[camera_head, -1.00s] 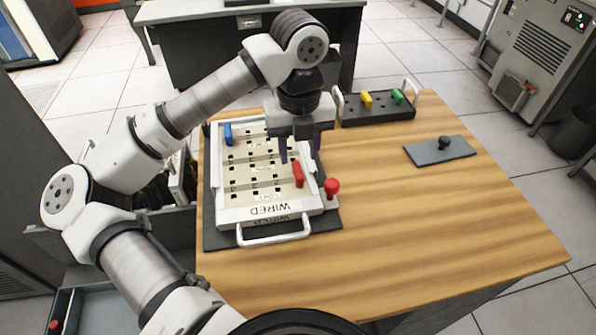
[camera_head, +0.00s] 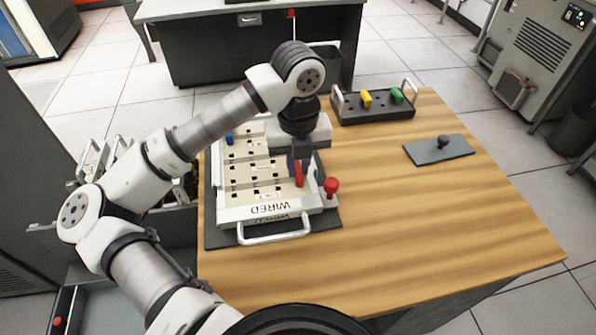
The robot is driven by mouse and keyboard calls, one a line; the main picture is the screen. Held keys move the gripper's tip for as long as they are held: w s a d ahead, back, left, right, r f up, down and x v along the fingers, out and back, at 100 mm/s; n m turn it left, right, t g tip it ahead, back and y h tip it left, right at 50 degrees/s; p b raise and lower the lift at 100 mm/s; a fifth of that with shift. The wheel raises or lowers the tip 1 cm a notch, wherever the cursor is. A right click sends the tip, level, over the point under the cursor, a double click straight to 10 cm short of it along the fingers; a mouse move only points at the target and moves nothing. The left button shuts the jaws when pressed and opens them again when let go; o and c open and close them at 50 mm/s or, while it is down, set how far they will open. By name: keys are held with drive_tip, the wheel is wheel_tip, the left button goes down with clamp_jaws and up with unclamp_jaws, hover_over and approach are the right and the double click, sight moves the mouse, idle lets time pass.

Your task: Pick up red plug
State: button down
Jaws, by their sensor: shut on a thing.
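The red plug (camera_head: 299,176) stands at the right side of the cream board marked WIRED (camera_head: 240,209). My gripper (camera_head: 299,161) is over it, with its fingers down around the plug's upper part and shut on it. The fingers hide the plug's top. The plug's lower end still appears to be at the board; I cannot tell whether it is seated in a hole.
A red knob (camera_head: 332,187) stands just right of the board. A blue plug (camera_head: 229,138) is at the board's far left. A dark tray (camera_head: 372,115) holds a yellow plug (camera_head: 366,98) and a green plug (camera_head: 397,95). A grey plate (camera_head: 425,155) has a black knob. The table's right front is clear.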

drive_tip(key=shift+r, duration=0.15)
wheel_tip(320, 180, up, 19)
drive_tip(key=b, duration=0.1)
wheel_tip(320, 180, up, 6)
drive_tip(key=p, duration=0.4)
hover_over(298, 169)
idle(0.7)
drive_tip(key=shift+d, duration=0.1)
